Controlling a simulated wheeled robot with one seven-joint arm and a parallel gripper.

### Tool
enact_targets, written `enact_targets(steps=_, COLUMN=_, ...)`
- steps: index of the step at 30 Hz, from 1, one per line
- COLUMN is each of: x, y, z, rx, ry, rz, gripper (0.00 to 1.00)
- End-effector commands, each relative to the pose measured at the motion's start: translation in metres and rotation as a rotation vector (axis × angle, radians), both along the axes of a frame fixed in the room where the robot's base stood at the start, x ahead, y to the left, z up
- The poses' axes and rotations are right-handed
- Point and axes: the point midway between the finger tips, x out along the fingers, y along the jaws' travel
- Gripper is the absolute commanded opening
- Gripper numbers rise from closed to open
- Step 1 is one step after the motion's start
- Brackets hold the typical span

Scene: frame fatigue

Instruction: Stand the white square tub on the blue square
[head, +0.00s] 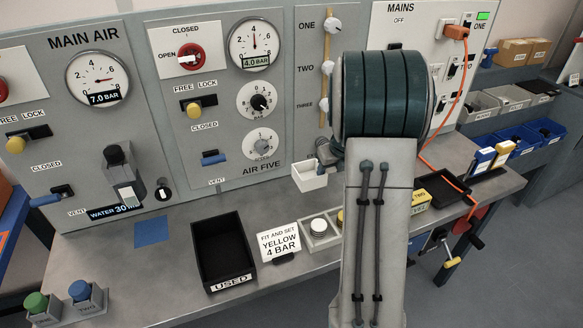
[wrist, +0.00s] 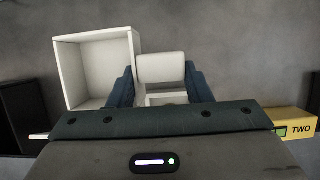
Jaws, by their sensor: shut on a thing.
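The white square tub (head: 308,178) is open at the top and upright, in front of the panel's lower edge in the head view. It also shows in the wrist view (wrist: 97,72), at the left finger. My gripper (wrist: 161,88) has its fingers closed on a white block-like piece beside the tub, which appears to be part of it. In the head view my gripper (head: 325,160) is mostly hidden behind my arm. I cannot tell whether the tub touches the bench. The blue square (head: 151,231) lies flat and bare on the bench, left of the tub.
A black tray labelled USED (head: 202,262) stands between the blue square and a sign (head: 279,242). A grey holder with round caps (head: 318,233) is beside the sign. The upright panel (head: 200,160) with knobs and levers backs the bench. A yellow block (wrist: 291,124) is at right.

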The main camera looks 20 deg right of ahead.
Motion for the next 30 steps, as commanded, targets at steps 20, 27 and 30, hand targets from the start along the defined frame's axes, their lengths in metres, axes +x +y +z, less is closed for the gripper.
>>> enact_targets(steps=20, x=0.073, y=0.086, z=-0.067, rx=0.000, ry=0.001, rz=0.002, gripper=0.22)
enact_targets(steps=27, x=0.075, y=0.089, z=-0.091, rx=0.002, ry=0.004, rz=0.000, gripper=0.22)
enact_targets(steps=30, x=0.075, y=0.088, z=-0.104, rx=0.002, ry=0.002, rz=-0.001, gripper=0.22)
